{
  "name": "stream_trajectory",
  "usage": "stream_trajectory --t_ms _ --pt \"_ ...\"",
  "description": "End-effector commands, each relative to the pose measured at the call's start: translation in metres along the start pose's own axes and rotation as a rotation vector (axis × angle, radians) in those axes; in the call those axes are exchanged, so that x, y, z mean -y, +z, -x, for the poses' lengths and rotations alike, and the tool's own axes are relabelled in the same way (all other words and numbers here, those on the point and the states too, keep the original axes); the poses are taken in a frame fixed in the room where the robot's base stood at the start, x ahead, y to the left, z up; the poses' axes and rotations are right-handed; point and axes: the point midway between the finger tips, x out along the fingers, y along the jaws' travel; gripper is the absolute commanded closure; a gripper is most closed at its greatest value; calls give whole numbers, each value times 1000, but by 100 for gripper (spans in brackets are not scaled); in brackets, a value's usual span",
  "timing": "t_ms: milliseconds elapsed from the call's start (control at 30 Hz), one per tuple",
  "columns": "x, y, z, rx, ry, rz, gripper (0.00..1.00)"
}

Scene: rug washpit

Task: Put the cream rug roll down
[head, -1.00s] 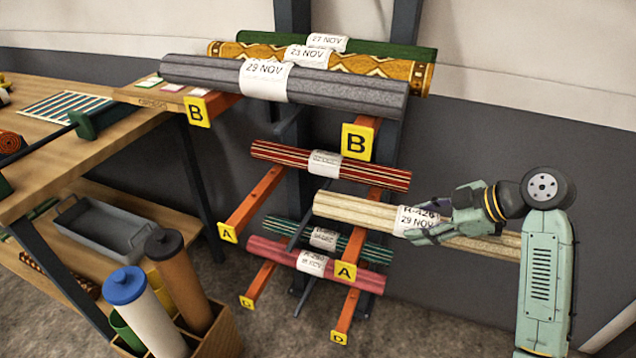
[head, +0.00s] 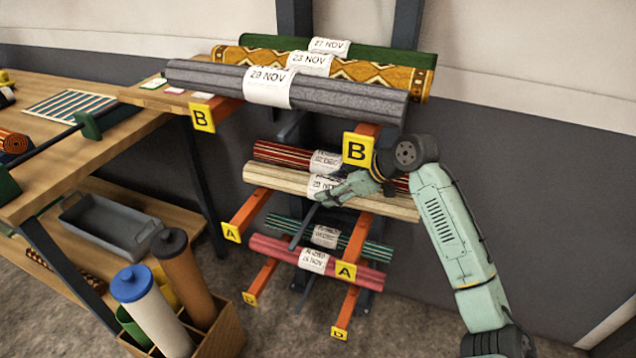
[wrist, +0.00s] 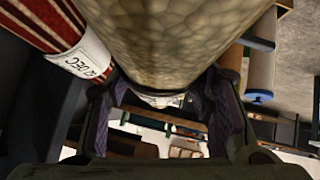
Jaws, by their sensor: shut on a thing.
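The cream rug roll (head: 275,178) lies level across the two orange level A arms (head: 250,213), in front of the red striped roll (head: 278,152). I cannot tell whether it rests on the arms or hangs just above them. My gripper (head: 330,190) is shut on the roll near its middle, by its white tag, and partly hides it. In the wrist view the cream roll (wrist: 175,35) fills the top middle between my two fingers (wrist: 168,105). The red striped roll (wrist: 45,25) with its tag is close at the left there.
Above, level B holds a grey roll (head: 350,98), a patterned roll (head: 375,75) and a green roll (head: 385,53). Below are a teal striped roll (head: 365,247) and a pink roll (head: 350,273). A wooden bench (head: 95,135) stands left. Open space lies right of the rack.

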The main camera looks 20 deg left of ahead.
Motion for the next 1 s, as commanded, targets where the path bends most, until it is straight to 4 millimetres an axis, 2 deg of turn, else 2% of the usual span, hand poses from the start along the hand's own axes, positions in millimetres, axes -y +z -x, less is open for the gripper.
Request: stream_trajectory --t_ms 267,367,633,667,933,1000 --pt "-10 -29 -29 0 1 5 100" --pt "-7 -17 -40 0 3 0 100" --pt "-6 -16 -40 1 1 0 100" --pt "-5 -15 -41 3 -1 -1 50" --pt "-6 -16 -41 1 0 -1 32" --pt "-6 -16 -41 1 0 -1 31"
